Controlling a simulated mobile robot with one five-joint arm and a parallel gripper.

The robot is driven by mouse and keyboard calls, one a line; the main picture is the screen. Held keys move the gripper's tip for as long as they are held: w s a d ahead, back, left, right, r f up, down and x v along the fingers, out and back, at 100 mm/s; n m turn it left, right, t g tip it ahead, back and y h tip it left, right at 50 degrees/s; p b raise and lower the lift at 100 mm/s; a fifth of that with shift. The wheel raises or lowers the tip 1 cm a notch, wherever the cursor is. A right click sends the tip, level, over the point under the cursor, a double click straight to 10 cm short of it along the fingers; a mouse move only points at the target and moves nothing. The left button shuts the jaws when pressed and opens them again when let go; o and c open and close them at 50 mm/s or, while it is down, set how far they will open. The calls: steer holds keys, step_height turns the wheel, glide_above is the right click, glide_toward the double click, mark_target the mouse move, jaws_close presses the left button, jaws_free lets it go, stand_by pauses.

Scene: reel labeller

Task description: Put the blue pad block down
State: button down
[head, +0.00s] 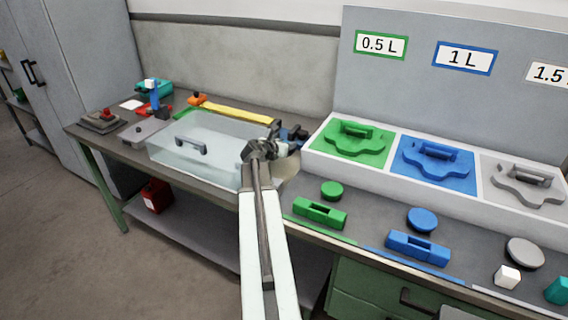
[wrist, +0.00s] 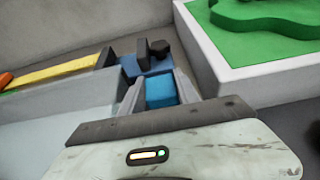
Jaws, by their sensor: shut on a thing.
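My gripper (head: 279,142) is at the end of my outstretched arm, over the bench between the clear lidded box and the white tray of coloured plates. In the wrist view its fingers (wrist: 157,78) are shut on the blue pad block (wrist: 161,92), which sits between them. A darker blue fixture (wrist: 150,64) with a dark upright part and a black knob lies just beyond the block. I cannot tell whether the block touches it. In the head view the block is hidden by my gripper, and the fixture (head: 296,132) shows partly behind it.
The clear box (head: 205,160) stands close on the left, with a yellow strip (head: 238,114) behind it. The white tray (head: 318,150) is close on the right, holding green, blue and grey plates. Green and blue blocks and discs lie along the front bench.

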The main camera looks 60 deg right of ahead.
mark_target(286, 162)
steer(key=shift+f+b, duration=2.05)
steer(key=shift+f, duration=0.7)
steer(key=c, duration=0.9)
jaws_free()
steer(key=shift+r, duration=0.1)
steer(key=shift+r, duration=0.15)
steer(key=shift+a+r+p, duration=0.25)
steer(key=shift+a+p, duration=0.05)
steer(key=shift+p, duration=0.2)
steer(key=p+v, duration=0.4)
steer(key=v, duration=0.7)
steer(key=shift+a, duration=0.2)
